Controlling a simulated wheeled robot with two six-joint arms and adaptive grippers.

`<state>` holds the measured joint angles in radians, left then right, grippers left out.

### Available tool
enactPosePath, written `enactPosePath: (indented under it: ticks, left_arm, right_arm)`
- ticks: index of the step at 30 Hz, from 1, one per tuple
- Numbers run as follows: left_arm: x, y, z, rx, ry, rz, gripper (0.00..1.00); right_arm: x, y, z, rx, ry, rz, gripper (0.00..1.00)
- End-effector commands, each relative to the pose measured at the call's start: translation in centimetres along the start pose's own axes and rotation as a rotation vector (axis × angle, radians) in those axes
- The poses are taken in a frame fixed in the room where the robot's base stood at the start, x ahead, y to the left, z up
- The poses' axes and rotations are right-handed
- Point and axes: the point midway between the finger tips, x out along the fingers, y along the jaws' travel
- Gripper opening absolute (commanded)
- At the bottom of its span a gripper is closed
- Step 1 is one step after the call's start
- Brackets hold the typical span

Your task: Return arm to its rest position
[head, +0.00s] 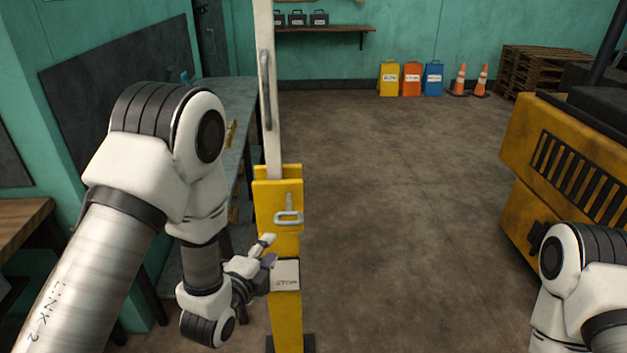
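My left arm (160,170) reaches in from the left and bends down toward the yellow post (287,325). My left gripper (266,250) is small in the head view, beside the left side of the post, just above and left of a white box (286,276) with red lettering. I cannot tell whether its fingers touch the box or the post, or whether they are apart. My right arm (575,285) shows at the lower right, in front of the yellow forklift (575,160). Its gripper is out of the frame.
A white upright bar (265,80) with a handle rises from the post. A metal handle (289,217) sits on the post's front. A grey workbench (235,100) stands behind my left arm. The floor (400,220) between post and forklift is clear. Cones (460,82) and pallets (540,68) stand far back.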

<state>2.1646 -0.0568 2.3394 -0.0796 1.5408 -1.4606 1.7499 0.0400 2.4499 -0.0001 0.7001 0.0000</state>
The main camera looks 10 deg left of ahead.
Motion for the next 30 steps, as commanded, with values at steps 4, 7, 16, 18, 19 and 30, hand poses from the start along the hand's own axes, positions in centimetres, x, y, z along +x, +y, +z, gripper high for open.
enactPosePath:
  ticks: [4,7,16,18,19,30]
  left_arm:
    - [-0.6,3.7,0.5,-0.015,-0.011,0.069,0.39]
    - [-2.7,10.1,1.6,-0.05,-0.047,0.214,0.39]
    - [-19.2,29.7,3.6,-0.883,-0.643,0.92,0.39]
    - [-22.2,30.7,3.4,-1.081,-0.86,0.967,0.39]
    - [-23.1,31.0,3.3,-1.147,-0.941,0.973,0.39]
    - [-25.1,31.5,3.1,-1.362,-1.19,0.927,0.39]
  right_arm:
    - [0.0,0.0,0.0,0.0,0.0,0.0,0.4]
    - [0.0,0.0,0.0,0.0,0.0,0.0,0.4]
    - [0.0,0.0,0.0,0.0,0.0,0.0,0.4]
    - [0.0,0.0,0.0,0.0,0.0,0.0,0.4]
    - [0.0,0.0,0.0,0.0,0.0,0.0,0.4]
    - [0.0,0.0,0.0,0.0,0.0,0.0,0.4]
